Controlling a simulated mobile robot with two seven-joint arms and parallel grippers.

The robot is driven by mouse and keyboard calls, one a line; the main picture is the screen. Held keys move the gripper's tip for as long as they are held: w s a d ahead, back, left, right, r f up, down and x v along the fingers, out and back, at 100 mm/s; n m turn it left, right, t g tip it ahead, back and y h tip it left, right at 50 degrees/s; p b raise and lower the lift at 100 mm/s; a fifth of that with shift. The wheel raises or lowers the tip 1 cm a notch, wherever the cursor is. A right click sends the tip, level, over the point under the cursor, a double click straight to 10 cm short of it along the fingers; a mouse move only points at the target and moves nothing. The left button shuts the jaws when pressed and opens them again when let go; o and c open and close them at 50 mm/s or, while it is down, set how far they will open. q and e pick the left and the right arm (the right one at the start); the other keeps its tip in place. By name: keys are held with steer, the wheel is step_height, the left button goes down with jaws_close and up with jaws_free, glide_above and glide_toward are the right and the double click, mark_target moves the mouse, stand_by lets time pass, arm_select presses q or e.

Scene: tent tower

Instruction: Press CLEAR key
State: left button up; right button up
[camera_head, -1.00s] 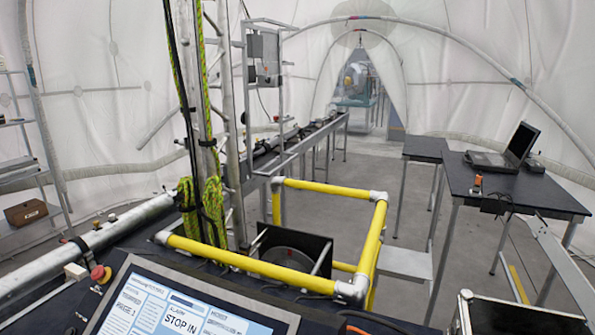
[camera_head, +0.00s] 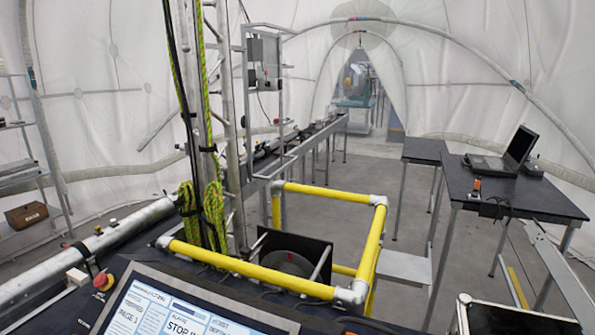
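A tilted touch screen panel (camera_head: 185,312) with a dark frame is at the bottom of the head view, cut off by the lower edge. I cannot make out a CLEAR key; the lower part of the screen is out of view. Neither of my grippers is in view.
A red emergency button (camera_head: 103,281) is left of the screen. A yellow guard rail (camera_head: 250,270) stands behind it, beside a metal mast with ropes (camera_head: 213,200). A black table (camera_head: 510,190) with a laptop (camera_head: 507,155) is at the right.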

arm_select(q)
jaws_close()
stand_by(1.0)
